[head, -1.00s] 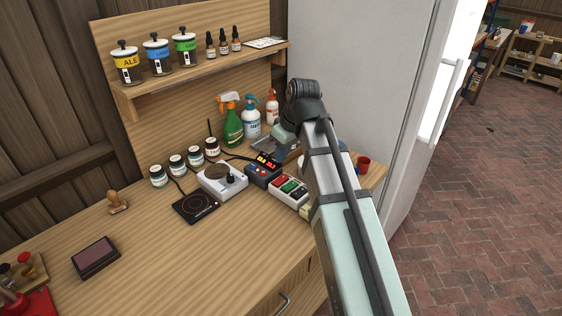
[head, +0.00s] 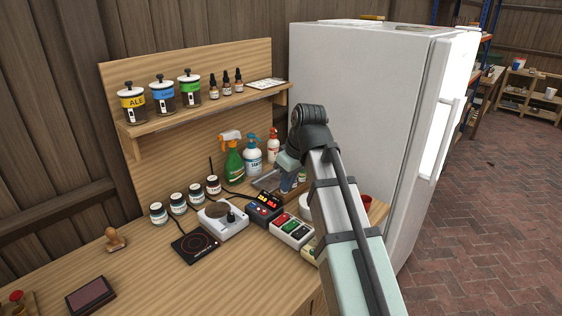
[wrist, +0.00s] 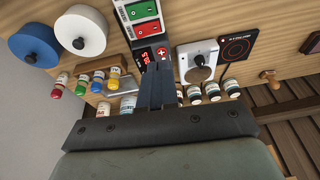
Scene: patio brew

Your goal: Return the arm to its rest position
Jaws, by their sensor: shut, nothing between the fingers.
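My arm reaches from the bottom right of the head view over the right end of the wooden bench. My gripper (wrist: 158,88) shows in the wrist view with its dark fingers together and nothing between them. It is above the bench, in front of the small controller with the red digits (wrist: 150,57).
The controller (head: 264,209), a switch box (head: 292,231), a white stirrer (head: 223,216) and a black hot plate (head: 195,247) stand below. Spray bottles (head: 234,161) stand behind. A white fridge (head: 360,110) is close on the right.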

